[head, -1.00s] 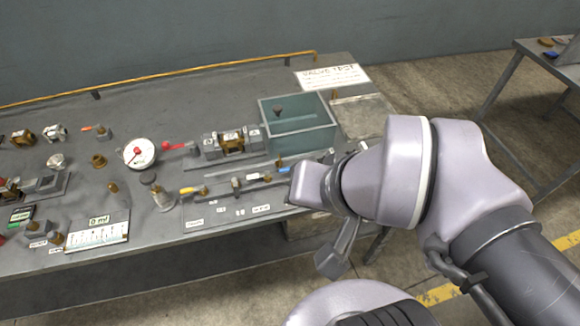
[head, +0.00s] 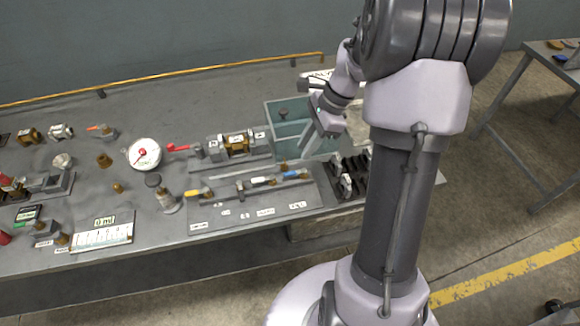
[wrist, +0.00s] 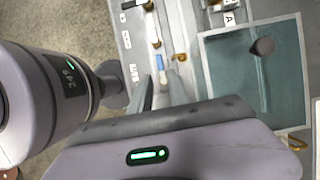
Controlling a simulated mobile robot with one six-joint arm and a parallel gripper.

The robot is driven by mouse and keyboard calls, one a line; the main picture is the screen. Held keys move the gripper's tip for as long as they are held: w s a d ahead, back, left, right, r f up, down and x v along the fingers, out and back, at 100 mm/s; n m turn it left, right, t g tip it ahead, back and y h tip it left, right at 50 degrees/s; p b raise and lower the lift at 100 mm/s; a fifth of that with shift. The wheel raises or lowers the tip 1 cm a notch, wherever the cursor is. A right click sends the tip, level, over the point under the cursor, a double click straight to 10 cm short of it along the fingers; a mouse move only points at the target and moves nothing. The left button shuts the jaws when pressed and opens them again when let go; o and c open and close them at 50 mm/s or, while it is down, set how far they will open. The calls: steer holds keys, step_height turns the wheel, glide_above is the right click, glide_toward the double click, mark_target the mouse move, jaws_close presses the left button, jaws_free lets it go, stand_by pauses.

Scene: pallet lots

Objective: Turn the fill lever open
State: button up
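The labels in front are too small to read, so I cannot tell which lever is the fill lever. My gripper (head: 308,143) is above the bench at the tank's front right, close to the blue lever in the picture. In the wrist view my gripper (wrist: 161,92) has its two fingers apart, with a blue piece (wrist: 161,64) beyond the gap. It looks empty.
A clear-walled tank (head: 274,116) stands behind the levers. A red lever (head: 178,148) and a dial gauge (head: 144,153) are to the left. A dark rack (head: 347,178) sits on the right, partly behind my arm.

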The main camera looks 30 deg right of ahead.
mark_target(290, 173)
steer(key=b+x, duration=0.2)
steer(key=x, duration=0.6)
steer(key=shift+a+f+b, duration=0.1)
steer(key=shift+f+b, duration=0.15)
steer(key=shift+b, duration=0.1)
jaws_close()
